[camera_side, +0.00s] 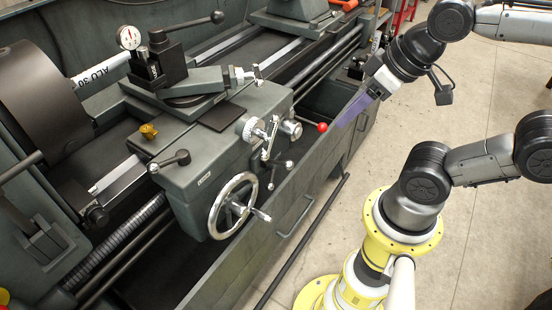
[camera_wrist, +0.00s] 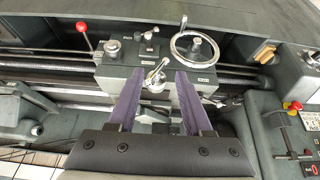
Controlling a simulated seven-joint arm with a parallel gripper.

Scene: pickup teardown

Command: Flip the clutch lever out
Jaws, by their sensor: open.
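No readable label shows which control is the clutch lever. A silver lever (camera_side: 268,142) stands on the front of the dark green lathe carriage (camera_side: 200,172), right of the handwheel; it also shows in the wrist view (camera_wrist: 156,72). A red-knobbed lever (camera_side: 322,127) sticks out at the carriage's right; it shows at upper left in the wrist view (camera_wrist: 82,28). My gripper (camera_side: 343,120) has purple fingers, open and empty, pointing toward the carriage. In the wrist view my gripper (camera_wrist: 156,80) has the silver lever appearing between its fingertips; contact is not visible.
A spoked handwheel (camera_side: 236,206) with a crank handle is left of the silver lever; it is right of it in the wrist view (camera_wrist: 195,46). A silver ball-ended handle (camera_side: 279,175) sits below the silver lever. Open concrete floor (camera_side: 490,90) lies at the right.

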